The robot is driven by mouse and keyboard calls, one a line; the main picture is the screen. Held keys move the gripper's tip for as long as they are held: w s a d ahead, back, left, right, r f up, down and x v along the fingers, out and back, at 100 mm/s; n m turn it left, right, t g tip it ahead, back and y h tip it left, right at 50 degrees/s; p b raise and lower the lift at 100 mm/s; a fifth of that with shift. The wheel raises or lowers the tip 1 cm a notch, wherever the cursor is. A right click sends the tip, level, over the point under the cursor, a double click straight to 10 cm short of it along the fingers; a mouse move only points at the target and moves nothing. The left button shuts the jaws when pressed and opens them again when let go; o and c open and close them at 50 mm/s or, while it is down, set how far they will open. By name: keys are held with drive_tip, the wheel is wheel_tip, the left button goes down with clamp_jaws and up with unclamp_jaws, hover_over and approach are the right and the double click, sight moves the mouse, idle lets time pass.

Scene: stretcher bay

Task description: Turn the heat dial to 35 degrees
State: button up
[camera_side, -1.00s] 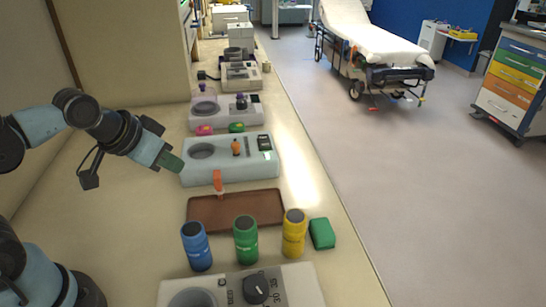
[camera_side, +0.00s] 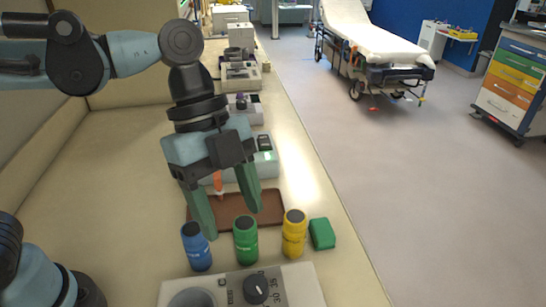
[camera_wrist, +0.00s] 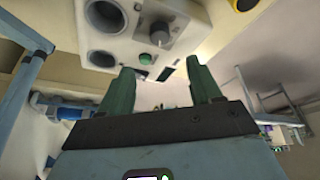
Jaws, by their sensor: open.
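The heat dial (camera_side: 256,288) is a black round knob on the light grey warmer (camera_side: 300,283) at the bottom of the side view. Marks around it include 30 and 35, and a pale pointer line runs across its top; its exact setting is too small to read. My gripper (camera_side: 230,222) is open and empty, its two green fingers pointing down over the bottles and tray, above and behind the dial. In the wrist view the fingers (camera_wrist: 160,85) are spread, and a grey knob (camera_wrist: 160,33) shows beyond them on a pale device.
Blue (camera_side: 197,250), green (camera_side: 246,243) and yellow (camera_side: 294,236) bottles stand in a row behind the warmer. A green block (camera_side: 321,234) lies right of them. A brown tray (camera_side: 270,205) and more devices lie farther back. The bench's right edge is near.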

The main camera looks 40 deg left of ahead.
sight(255, 285)
drive_tip(key=x, duration=1.2)
drive_tip(key=shift+a, duration=0.1)
drive_tip(key=c, duration=1)
drive_tip(key=shift+c, duration=0.2)
